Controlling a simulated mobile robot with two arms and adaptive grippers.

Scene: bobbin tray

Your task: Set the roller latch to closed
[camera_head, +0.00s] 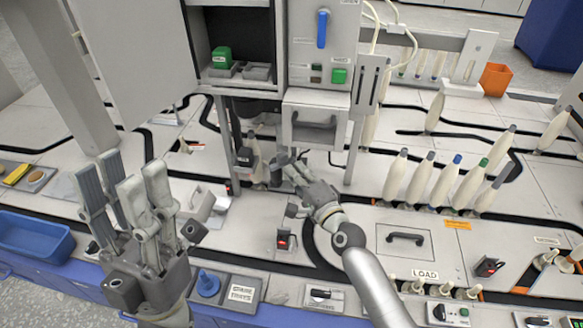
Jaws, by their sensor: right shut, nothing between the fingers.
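I cannot pick out the roller latch for sure. One candidate is a small dark block with a red mark (284,240) on the table below my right gripper; a similar dark block (488,268) stands at the lower right. My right gripper (279,166) is shut and empty, reaching under the machine beside a pale bobbin (256,160). Its fingertips are small in view, and I cannot tell whether they touch anything. My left gripper (120,175) is open and empty, pointing up over the left side of the table, and hides the surface behind it.
The grey machine (301,75) has a blue handle (322,28), a green button (339,76) and an open bay with a green block (221,57). Upright bobbins (420,178) stand to the right. A blue tray (35,238) lies left; an orange bin (495,79) stands back right.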

